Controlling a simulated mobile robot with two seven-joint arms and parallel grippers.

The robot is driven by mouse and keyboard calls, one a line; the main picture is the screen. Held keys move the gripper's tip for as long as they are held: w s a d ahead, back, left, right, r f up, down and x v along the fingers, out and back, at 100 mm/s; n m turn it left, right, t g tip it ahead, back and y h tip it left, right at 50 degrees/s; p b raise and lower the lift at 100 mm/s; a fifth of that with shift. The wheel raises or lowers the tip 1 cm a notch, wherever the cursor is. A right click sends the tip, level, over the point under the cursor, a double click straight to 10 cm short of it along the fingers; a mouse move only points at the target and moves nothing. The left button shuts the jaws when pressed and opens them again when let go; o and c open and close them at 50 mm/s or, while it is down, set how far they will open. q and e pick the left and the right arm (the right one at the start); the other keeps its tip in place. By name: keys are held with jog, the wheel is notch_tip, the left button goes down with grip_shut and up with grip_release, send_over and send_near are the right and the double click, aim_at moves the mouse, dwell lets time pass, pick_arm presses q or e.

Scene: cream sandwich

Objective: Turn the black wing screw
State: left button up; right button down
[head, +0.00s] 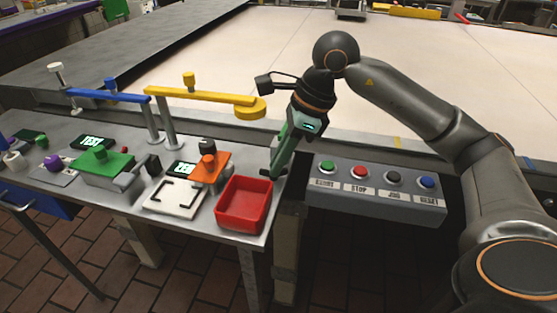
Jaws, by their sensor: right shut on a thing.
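My right gripper (276,171) reaches down to the right end of the grey work table, just behind the red tray. It is shut on a small dark thing at the table's edge, which fits the black wing screw (267,173). Only a little of the screw shows beside the fingertips, so its turn angle cannot be told. My left gripper is not in view.
The red tray (244,229) stands in front of the gripper. An orange clamp (211,170) and a white plate (174,196) lie left of it. A yellow arm (205,95) stands behind. A button box (376,205) with several buttons is close on the right.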

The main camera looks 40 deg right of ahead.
jog(key=m+t+h, duration=0.1)
jog(key=m, duration=0.2)
jog(key=shift+s+m, duration=0.1)
jog(key=shift+m, duration=0.3)
jog(key=m, duration=0.1)
jog(key=m+h, duration=0.1)
jog(key=m, duration=0.2)
jog(key=shift+s+a+t+h, duration=0.1)
jog(key=shift+a+t+h, duration=0.2)
jog(key=shift+t, duration=0.1)
jog(key=m+h, duration=0.1)
jog(key=m, duration=0.3)
jog(key=shift+a, duration=0.1)
jog(key=m+h, duration=0.1)
jog(key=m, duration=0.2)
jog(key=shift+a+h+p, duration=0.1)
jog(key=shift+h+p, duration=0.2)
jog(key=shift+p, duration=0.05)
jog(key=shift+m, duration=0.4)
jog(key=c, duration=0.8)
grip_release()
